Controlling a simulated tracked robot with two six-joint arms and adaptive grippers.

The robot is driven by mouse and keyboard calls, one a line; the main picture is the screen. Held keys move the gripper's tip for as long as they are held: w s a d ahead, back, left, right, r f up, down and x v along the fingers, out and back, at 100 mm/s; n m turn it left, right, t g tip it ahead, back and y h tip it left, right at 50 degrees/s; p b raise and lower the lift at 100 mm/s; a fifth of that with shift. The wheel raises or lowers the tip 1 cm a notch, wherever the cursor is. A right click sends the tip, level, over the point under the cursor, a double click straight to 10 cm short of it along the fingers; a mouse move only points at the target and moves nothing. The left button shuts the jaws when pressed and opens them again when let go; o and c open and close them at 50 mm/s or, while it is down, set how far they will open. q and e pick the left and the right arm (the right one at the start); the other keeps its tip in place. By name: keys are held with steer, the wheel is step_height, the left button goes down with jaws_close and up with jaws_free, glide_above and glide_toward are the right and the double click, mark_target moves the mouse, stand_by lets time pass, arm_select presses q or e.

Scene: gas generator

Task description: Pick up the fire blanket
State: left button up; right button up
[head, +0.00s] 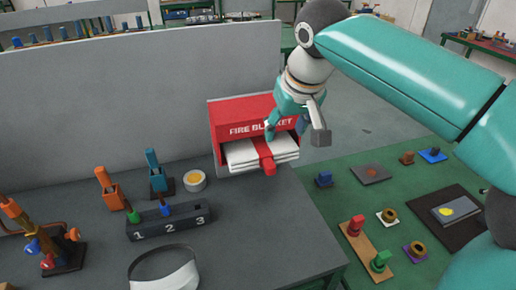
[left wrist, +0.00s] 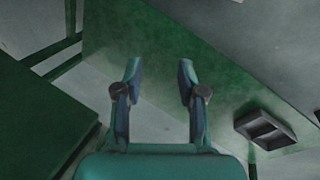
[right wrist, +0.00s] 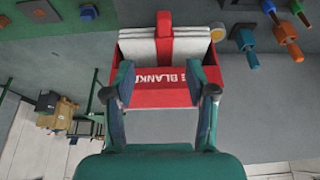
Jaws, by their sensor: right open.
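The fire blanket (head: 242,154) is a white folded stack with a red strap and pull tab (head: 267,166). It sticks out of the front of a red box (head: 226,122) marked FIRE BLANKET on the grey bench. In the right wrist view the white blanket (right wrist: 138,48) and its strap show beyond the box's lettered face. My right gripper (head: 286,127) is open and empty at the right part of the box front, just above the blanket; contact is not clear. It hides part of the lettering. My left gripper (left wrist: 160,72) is open and empty over a green surface, away from the blanket.
A grey panel (head: 100,105) stands behind the bench. A numbered block (head: 168,222), a round tin (head: 194,181), orange and blue levers and a white-banded ring (head: 165,272) occupy the left. A green surface (head: 330,208) with several small parts lies at the right.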

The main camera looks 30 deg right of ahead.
glide_above(270, 163)
steer(key=s, duration=0.3)
steer(key=f, duration=0.9)
steer(key=shift+w, duration=0.25)
steer(key=shift+a+p+x, duration=0.15)
steer(key=shift+x, duration=1.1)
steer(key=shift+a+p+x, duration=0.1)
steer(key=shift+p+x, duration=0.05)
steer(key=shift+x, duration=1.15)
steer(key=shift+a+r, duration=0.1)
jaws_close()
